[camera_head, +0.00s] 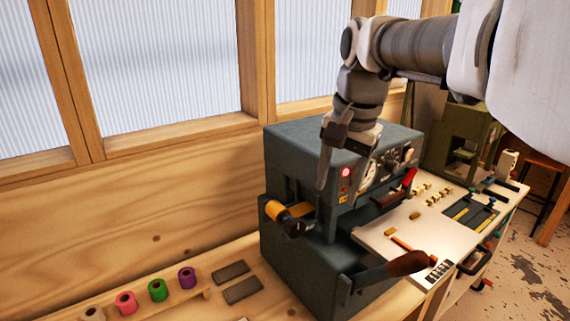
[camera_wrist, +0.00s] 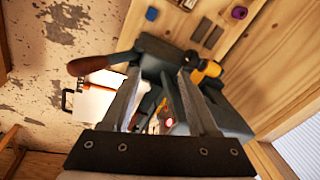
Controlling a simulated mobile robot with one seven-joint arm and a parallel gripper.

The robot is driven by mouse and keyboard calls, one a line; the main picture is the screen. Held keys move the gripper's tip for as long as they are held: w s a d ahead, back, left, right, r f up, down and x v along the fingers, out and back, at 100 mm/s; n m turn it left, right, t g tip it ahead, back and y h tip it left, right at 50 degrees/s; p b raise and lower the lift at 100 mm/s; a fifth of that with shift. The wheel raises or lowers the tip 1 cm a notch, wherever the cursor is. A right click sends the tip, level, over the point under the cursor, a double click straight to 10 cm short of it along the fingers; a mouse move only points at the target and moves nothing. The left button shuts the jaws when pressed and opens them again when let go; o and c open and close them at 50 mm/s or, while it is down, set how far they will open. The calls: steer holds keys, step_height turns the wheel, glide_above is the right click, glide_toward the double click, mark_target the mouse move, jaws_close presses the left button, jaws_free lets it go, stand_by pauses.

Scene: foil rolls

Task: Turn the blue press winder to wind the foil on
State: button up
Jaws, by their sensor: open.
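The blue-grey press (camera_head: 290,165) stands on the bench below my gripper. A gold-yellow foil roll (camera_head: 276,211) sticks out of its left side, with a black winder knob (camera_head: 293,226) on its near end. In the wrist view the roll (camera_wrist: 209,71) and the black knob (camera_wrist: 190,58) lie beyond the right finger. My gripper (camera_head: 342,187) is open and empty, pointing down in front of the press's upper body. It is to the right of and above the knob, apart from it. The fingers (camera_wrist: 160,82) also show in the wrist view, with a gap between them.
A brown-handled lever (camera_head: 405,264) juts from the press front. Grey, pink, green and purple rolls (camera_head: 157,290) stand on a rack at lower left, beside two dark bars (camera_head: 236,282). A green press (camera_head: 465,140) stands behind at right. A wooden window wall is at left.

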steer(key=w+a+r+m+g+p, duration=0.1)
steer(key=w+a+m, duration=0.15)
steer(key=w, duration=0.35)
steer(key=m+g+p, duration=0.1)
steer(key=m, duration=0.1)
glide_toward(293, 221)
steer(key=shift+h, duration=0.4)
steer(key=f, duration=0.3)
steer(key=f+b, duration=0.1)
steer(key=f, duration=0.6)
steer(key=shift+a, duration=0.4)
jaws_close()
